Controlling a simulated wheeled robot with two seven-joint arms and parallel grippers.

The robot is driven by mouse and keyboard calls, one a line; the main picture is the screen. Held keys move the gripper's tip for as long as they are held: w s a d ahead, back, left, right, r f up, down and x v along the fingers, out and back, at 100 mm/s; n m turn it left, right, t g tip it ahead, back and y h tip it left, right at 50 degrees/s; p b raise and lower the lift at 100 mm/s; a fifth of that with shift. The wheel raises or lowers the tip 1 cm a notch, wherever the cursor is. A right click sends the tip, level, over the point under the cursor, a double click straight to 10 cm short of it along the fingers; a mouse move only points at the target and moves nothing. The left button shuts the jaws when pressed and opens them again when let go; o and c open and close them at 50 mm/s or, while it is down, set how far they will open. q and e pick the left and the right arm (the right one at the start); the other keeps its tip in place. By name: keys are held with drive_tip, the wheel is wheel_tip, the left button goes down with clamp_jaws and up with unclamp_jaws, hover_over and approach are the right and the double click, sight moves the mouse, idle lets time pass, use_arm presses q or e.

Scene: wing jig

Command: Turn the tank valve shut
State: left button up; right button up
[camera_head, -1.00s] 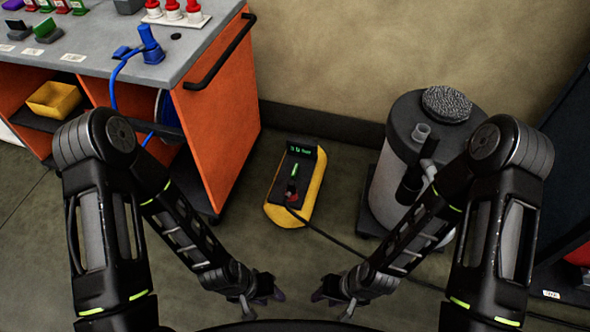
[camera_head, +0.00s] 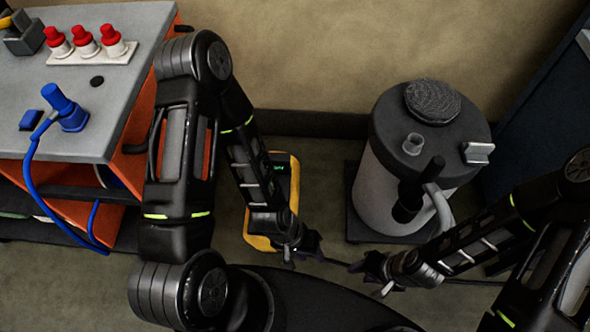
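The tank (camera_head: 385,195) is a pale cylinder with a dark lid on a dark base, standing upright at the right. On its lid are a rough grey disc (camera_head: 432,101), a short grey pipe stub (camera_head: 413,144) and a pale grey handle-like piece (camera_head: 478,153) at the right edge. I cannot tell for sure which is the valve. A black upright part with a grey curved hose (camera_head: 441,208) is at its front. My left gripper (camera_head: 303,246) is left of the tank, and my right gripper (camera_head: 368,270) is in front of it. Both are apart from the lid; their finger openings are too small to read.
A grey-topped orange cart (camera_head: 105,70) at the left carries red-capped fittings (camera_head: 86,40) and a blue plug (camera_head: 64,107) with a blue cable. A yellow-and-black device (camera_head: 284,168) lies on the floor behind my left forearm. A dark cabinet (camera_head: 535,105) stands right of the tank.

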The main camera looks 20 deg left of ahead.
use_arm(q)
drive_tip(key=shift+w, duration=0.2)
drive_tip(key=shift+r, duration=0.1)
